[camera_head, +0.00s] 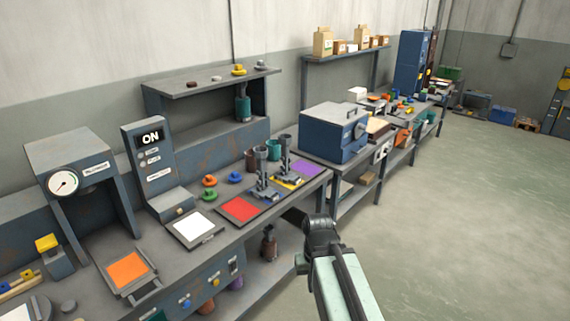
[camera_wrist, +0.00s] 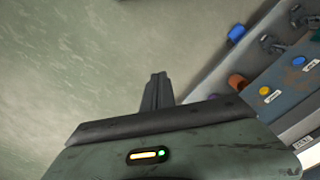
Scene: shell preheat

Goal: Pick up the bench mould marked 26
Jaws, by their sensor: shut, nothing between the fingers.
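No marking 26 is readable in either view, so I cannot tell which thing is the bench mould marked 26. Two dark grey upright fixtures, a left one (camera_head: 262,178) and a right one (camera_head: 285,160), stand on the workbench near the red and yellow squares. Any number on them is too small to read. My gripper (camera_wrist: 157,82) points over the bare floor in the wrist view, its fingers together with nothing between them. It is apart from the bench, which shows at the right there.
The bench carries a white square (camera_head: 194,227), a red square (camera_head: 240,208), an orange square (camera_head: 128,269), a purple square (camera_head: 306,168) and an ON control box (camera_head: 150,165). A blue oven-like box (camera_head: 335,132) stands farther along. The floor (camera_head: 470,220) at the right is clear.

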